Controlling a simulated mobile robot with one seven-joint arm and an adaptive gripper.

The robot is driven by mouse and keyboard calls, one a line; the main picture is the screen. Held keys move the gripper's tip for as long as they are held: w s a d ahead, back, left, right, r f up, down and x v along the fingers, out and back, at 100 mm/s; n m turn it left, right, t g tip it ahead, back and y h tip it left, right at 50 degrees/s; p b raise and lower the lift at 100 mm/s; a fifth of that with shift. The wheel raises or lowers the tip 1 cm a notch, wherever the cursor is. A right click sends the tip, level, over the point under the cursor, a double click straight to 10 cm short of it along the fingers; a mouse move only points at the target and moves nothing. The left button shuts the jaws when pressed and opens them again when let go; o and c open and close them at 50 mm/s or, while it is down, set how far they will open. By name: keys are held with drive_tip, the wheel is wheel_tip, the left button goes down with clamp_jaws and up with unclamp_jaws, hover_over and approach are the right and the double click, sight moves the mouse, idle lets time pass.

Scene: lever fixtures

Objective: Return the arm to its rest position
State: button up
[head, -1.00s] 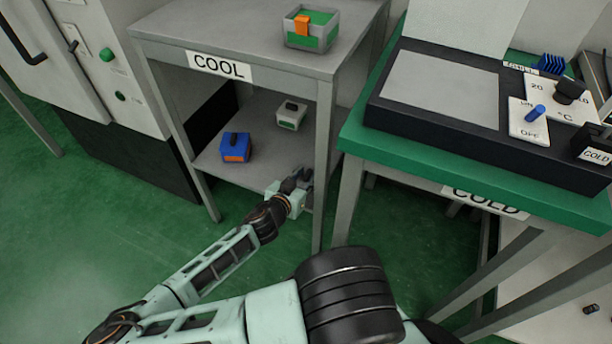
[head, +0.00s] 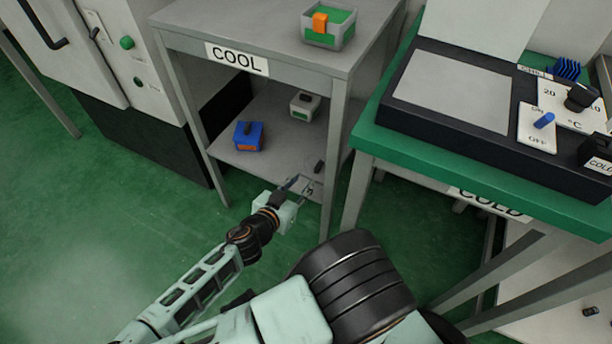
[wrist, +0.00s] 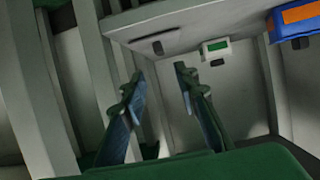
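My arm reaches from the bottom of the head view toward the front edge of the lower shelf of the COOL table. My gripper (head: 300,187) is at that edge, in front of a small dark object (head: 319,166) on the shelf. In the wrist view my gripper (wrist: 158,76) has its two fingers well apart, with nothing between the tips. A small dark piece (wrist: 157,47) shows beyond the fingers on a pale surface; I cannot tell its exact shape.
The lower shelf (head: 262,165) holds a blue box (head: 248,136) and a grey box (head: 305,105). A table leg (head: 333,155) stands right of my gripper. The green-topped COLD table (head: 400,150) is further right. Green floor (head: 110,220) is free at left.

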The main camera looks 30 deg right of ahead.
drive_tip(key=shift+s+a+r, duration=0.1)
drive_tip(key=shift+s+a, duration=0.05)
drive_tip(key=shift+a, duration=0.1)
idle(0.4)
